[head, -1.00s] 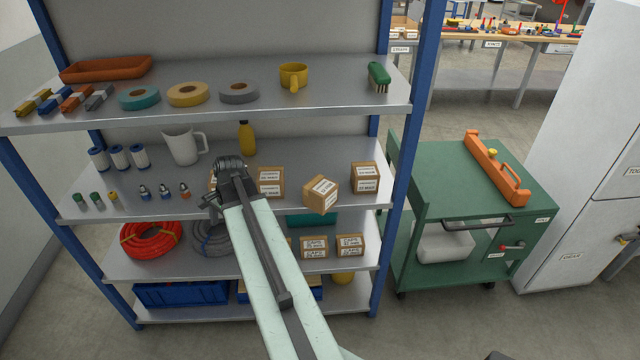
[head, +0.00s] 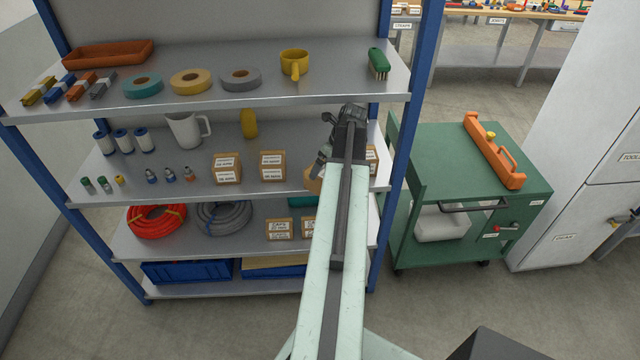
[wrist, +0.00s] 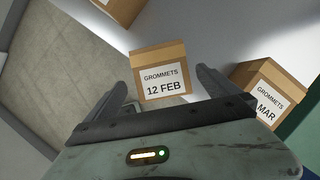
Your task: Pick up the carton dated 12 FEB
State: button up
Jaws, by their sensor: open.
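The carton dated 12 FEB (wrist: 162,88) is a brown box with a white label reading GROMMETS, in the middle of the wrist view. My gripper (wrist: 162,80) is open, with one finger on each side of this carton in the picture. I cannot tell whether the fingers are level with it or touching. In the head view my gripper (head: 338,140) is at the right part of the middle shelf. A carton (head: 313,184) there is mostly hidden behind my arm, its label unreadable.
A GROMMETS carton marked MAR (wrist: 268,95) stands close to the right finger in the wrist view. Another carton (wrist: 118,8) shows at its top edge. The upper shelf (head: 300,103) is overhead.

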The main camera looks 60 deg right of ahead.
aim_at(323, 170)
jog(key=b+x, duration=0.5)
jog(key=shift+d+f, duration=0.15)
jog(key=shift+f, duration=0.05)
jog(key=shift+r, duration=0.25)
jog(key=c, duration=1.5)
jog(key=shift+r+p, duration=0.55)
jog(key=shift+p, duration=0.2)
notch_tip(323, 170, up, 3)
jog(key=p, duration=0.3)
jog(key=shift+r, duration=0.15)
jog(key=s, duration=0.5)
jog(key=s+a, duration=0.1)
jog(key=s, duration=0.4)
jog(key=s+p, duration=0.1)
jog(key=s, duration=0.5)
jog(key=shift+a+r, duration=0.3)
jog(key=shift+a, duration=0.1)
